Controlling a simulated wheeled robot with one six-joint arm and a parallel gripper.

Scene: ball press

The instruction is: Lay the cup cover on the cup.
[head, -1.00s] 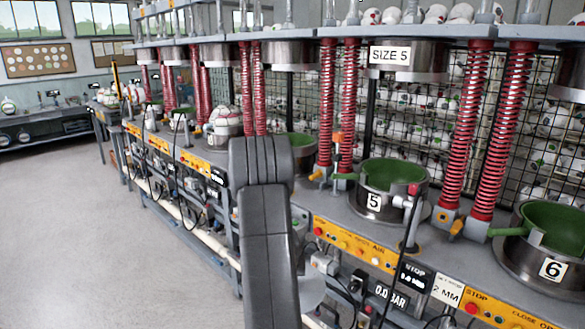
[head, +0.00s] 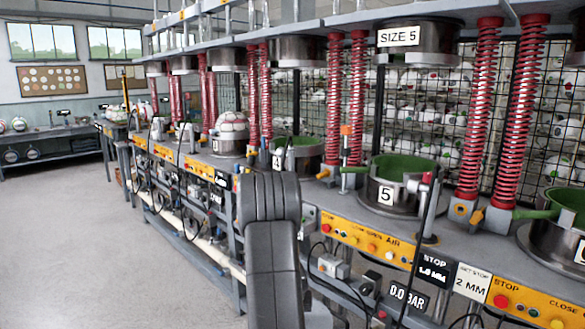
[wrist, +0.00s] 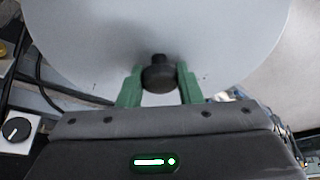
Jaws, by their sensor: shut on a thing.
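The cup cover (wrist: 90,35) is a broad pale grey disc with a black knob (wrist: 158,76). In the wrist view it fills the upper middle. The green fingers of my gripper (wrist: 160,88) are shut on the knob, one on each side. In the head view my dark arm hides the gripper and the cover. A steel cup (head: 385,195) marked 5 stands on the press bench with a green lining, open at the top. Another green-lined cup (head: 301,160) stands left of it, and one more (head: 562,240) is cut off at the right edge.
Red spring columns (head: 481,110) rise beside the cups, with upper moulds such as the SIZE 5 one (head: 420,54) hanging above. A thin dark lever (head: 421,235) stands before cup 5. A panelled ball (head: 232,127) sits further left. Open floor (head: 80,240) lies at left.

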